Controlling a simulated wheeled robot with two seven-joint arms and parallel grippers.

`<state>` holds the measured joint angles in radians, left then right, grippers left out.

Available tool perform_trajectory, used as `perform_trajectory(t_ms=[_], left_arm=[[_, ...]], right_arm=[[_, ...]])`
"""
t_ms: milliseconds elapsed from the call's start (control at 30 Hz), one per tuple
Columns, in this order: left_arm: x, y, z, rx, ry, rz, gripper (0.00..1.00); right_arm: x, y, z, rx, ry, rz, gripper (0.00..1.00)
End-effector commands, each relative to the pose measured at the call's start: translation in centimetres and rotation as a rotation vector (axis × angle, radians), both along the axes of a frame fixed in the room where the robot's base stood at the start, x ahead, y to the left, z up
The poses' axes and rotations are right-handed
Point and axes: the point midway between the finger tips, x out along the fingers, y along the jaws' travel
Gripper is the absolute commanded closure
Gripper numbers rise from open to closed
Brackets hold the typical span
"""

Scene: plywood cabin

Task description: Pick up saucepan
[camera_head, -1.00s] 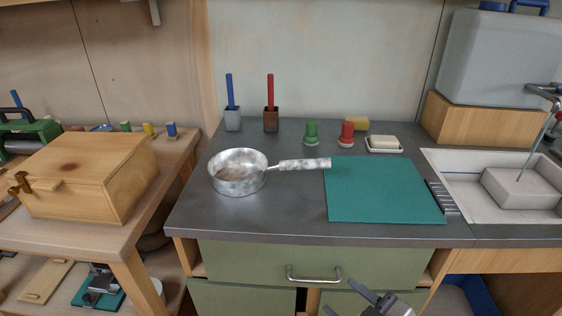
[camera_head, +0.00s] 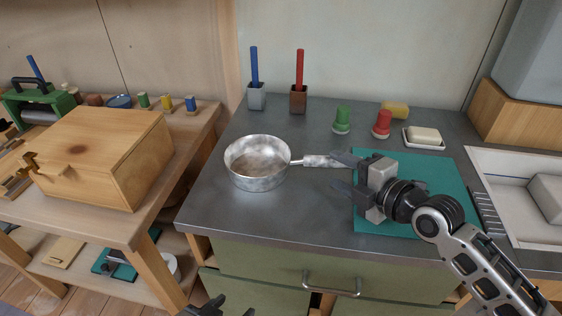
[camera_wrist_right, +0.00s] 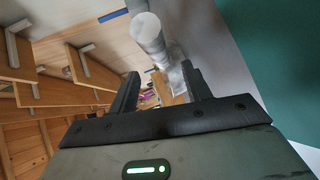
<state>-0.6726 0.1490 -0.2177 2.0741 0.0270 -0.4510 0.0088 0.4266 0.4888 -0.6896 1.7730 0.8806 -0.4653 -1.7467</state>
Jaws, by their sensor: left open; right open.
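The saucepan (camera_head: 257,174) is a mottled silver-white pan standing upright on the dark countertop, left of the green mat. Its pale handle (camera_head: 318,161) points right. My right gripper (camera_head: 343,175) is open at the handle's end; its upper finger overlaps the handle tip in the head view. The right wrist view shows the handle (camera_wrist_right: 148,38) beyond the open fingers (camera_wrist_right: 163,88), nothing held. I cannot tell whether a finger touches it. My left gripper (camera_head: 215,308) is open and empty at the bottom edge, low in front of the counter, partly cut off.
A teal mat (camera_head: 440,170) lies under my right arm. A soap dish (camera_head: 424,140), green and red shakers (camera_head: 382,124) and two pen holders (camera_head: 256,97) stand at the back. A wooden box (camera_head: 105,150) is on the left bench. Counter in front of the pan is clear.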

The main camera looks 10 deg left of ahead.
Motion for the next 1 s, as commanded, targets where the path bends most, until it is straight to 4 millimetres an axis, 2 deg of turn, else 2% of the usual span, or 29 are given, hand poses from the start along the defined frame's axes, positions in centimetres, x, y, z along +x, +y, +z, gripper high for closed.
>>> perform_trajectory(t_ms=[267, 533, 867, 967, 1000], left_arm=[[0.1, 0.0, 0.4, 0.004, -0.003, -0.003, 0.48], [0.3, 0.1, 0.9, 0.013, -0.007, -0.005, 0.48], [0.1, 0.1, 0.4, 0.016, 0.001, -0.005, 0.48], [0.1, 0.1, 0.4, 0.016, 0.001, -0.005, 0.48], [0.1, 0.1, 0.5, 0.015, 0.0, -0.005, 0.48]], right_arm=[[1.4, 1.6, -0.4, 0.003, 0.002, 0.0, 0.51], [4.0, 4.2, -1.5, 0.003, 0.004, 0.0, 0.51], [4.5, 4.7, -1.7, 0.001, 0.001, 0.0, 0.51], [4.5, 4.7, -1.8, 0.001, 0.001, 0.0, 0.76], [4.5, 4.7, -1.8, 0.001, 0.001, 0.0, 0.88]])
